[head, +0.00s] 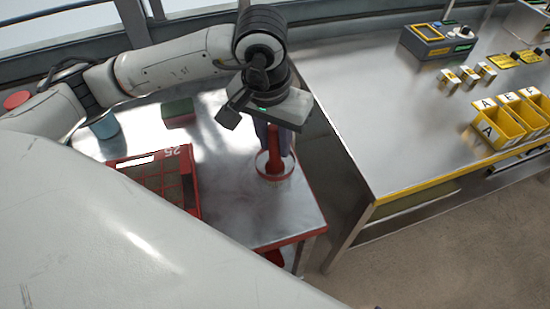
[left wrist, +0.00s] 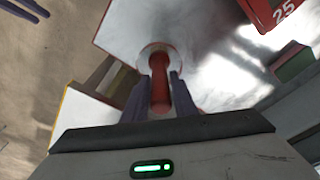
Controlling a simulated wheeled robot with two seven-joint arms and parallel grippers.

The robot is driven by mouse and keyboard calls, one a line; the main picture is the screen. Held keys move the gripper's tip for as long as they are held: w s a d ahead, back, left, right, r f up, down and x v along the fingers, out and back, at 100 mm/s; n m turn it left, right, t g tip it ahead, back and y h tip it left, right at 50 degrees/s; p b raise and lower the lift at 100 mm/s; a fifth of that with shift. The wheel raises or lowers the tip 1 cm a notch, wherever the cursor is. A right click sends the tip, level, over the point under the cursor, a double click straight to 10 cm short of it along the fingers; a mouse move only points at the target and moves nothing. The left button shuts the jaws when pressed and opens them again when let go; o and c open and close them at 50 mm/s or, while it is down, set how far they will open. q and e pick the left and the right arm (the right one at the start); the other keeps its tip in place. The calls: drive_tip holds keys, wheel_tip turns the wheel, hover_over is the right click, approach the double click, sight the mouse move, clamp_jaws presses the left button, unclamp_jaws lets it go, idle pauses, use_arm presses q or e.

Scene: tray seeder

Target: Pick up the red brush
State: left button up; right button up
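The red brush (head: 274,160) stands upright near the right end of the small metal table, its round base down and its red handle pointing up. My left gripper (head: 276,148) is above it, pointing down, with one finger on each side of the handle. In the left wrist view, the handle (left wrist: 160,88) lies between the two dark fingers (left wrist: 159,78), which look slightly apart from it. The brush base shows beyond the fingertips, partly hidden by the handle. What seems to be my right gripper (left wrist: 22,9) shows at the top left corner, with its fingers apart.
A red crate marked 25 (head: 187,153) stands left of the brush, and a green block (head: 179,112) lies behind it. A blue cup (head: 104,126) is farther left. A larger metal bench (head: 385,120) with yellow bins (head: 497,127) stands to the right, across a gap.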

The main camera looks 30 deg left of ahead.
sight(276, 152)
use_arm(q)
drive_tip(key=f, duration=0.4)
drive_tip(key=shift+w+f, duration=0.1)
drive_tip(key=shift+w, duration=0.2)
clamp_jaws()
